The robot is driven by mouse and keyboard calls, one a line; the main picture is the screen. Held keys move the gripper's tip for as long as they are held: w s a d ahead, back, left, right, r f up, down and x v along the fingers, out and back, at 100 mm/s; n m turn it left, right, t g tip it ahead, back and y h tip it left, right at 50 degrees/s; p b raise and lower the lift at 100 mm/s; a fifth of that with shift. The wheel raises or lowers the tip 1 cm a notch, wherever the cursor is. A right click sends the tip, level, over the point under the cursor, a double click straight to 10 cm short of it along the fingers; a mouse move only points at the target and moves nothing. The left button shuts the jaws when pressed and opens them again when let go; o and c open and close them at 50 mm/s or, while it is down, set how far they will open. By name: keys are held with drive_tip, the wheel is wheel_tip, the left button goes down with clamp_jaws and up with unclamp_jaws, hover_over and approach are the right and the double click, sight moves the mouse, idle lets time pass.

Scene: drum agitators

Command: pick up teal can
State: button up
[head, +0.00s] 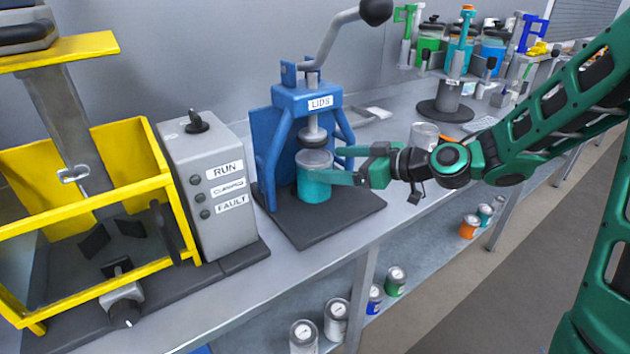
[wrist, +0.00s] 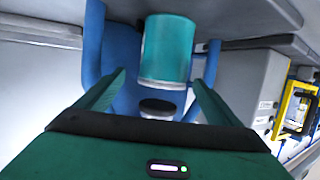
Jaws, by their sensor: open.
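The teal can (head: 314,180) stands upright on the dark base of the blue lid press, under its round pressing head. It has a grey lid or rim on top. In the wrist view the teal can (wrist: 167,50) appears ahead, between the lines of the two fingers. My gripper (head: 345,165) reaches in from the right with its fingers pointing at the can. In the wrist view my gripper (wrist: 160,95) is open, with a finger to each side and nothing held. The near finger partly covers the can in the head view. I cannot tell whether either finger touches it.
The blue lid press (head: 305,100) has side posts close around the can and a lever above. A grey control box (head: 208,185) and yellow frame (head: 90,170) stand to the left. A grey can (head: 424,135) stands behind my wrist. Several cans sit on the lower shelf.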

sight(314, 165)
drive_tip(key=shift+f+x, duration=0.2)
drive_tip(key=shift+x, duration=1.25)
drive_tip(key=shift+f+x, duration=0.2)
drive_tip(key=shift+x, duration=1.25)
drive_tip(key=shift+s, duration=0.15)
drive_tip(key=shift+r, duration=0.1)
drive_tip(key=c, duration=1.6)
